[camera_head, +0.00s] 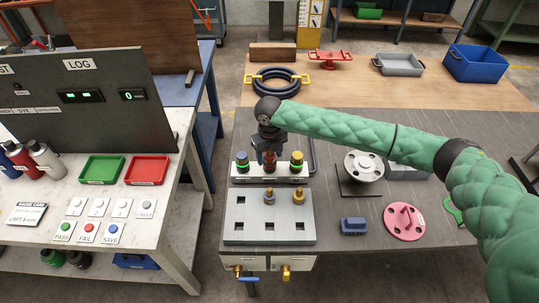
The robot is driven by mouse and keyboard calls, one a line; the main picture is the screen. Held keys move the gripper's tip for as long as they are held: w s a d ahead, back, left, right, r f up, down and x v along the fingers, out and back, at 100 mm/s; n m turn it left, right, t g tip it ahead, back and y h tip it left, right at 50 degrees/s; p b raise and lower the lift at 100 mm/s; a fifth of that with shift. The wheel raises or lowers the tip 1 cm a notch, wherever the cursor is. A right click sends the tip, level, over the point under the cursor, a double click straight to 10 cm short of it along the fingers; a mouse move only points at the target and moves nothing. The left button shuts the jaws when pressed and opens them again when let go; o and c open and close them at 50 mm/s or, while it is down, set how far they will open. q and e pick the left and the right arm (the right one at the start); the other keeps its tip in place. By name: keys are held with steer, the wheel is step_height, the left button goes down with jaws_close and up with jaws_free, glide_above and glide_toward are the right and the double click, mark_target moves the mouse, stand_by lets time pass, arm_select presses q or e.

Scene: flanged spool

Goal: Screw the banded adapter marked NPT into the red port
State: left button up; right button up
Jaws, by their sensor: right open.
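The flanged spool (364,166) stands on a dark plate to the right. I cannot make out a red port on it. My right gripper (269,146) points down over the white rack, above a reddish-brown item (270,163) in its middle. It is open; its fingers are small and partly unclear. It is behind the brass adapters, apart from them. My left gripper is not in view.
The rack also holds a dark item (242,163) and a yellow-topped item (296,163). A blue block (354,226) and a pink flanged piece (404,221) lie at right. My right arm crosses above the table. The grey block (250,226) has several empty square holes.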

steer(key=c, duration=1.3)
steer(key=shift+o, duration=0.2)
steer(key=shift+r+m+p, duration=0.15)
steer(key=shift+m+p, duration=0.85)
steer(key=shift+m, duration=0.1)
steer(key=o, duration=0.7)
steer(key=shift+m, duration=0.5)
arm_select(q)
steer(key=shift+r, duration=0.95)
arm_select(e)
steer(key=o, duration=0.6)
steer(key=shift+f, duration=0.25)
steer(key=shift+c, duration=0.2)
steer(key=shift+r, duration=0.2)
step_height(320, 180, up, 2)
steer(key=shift+b, duration=1)
step_height(320, 180, up, 4)
steer(key=shift+b, duration=0.9)
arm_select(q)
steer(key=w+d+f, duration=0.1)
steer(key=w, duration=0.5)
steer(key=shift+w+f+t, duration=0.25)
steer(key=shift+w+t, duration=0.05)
arm_select(e)
steer(key=shift+r, duration=0.75)
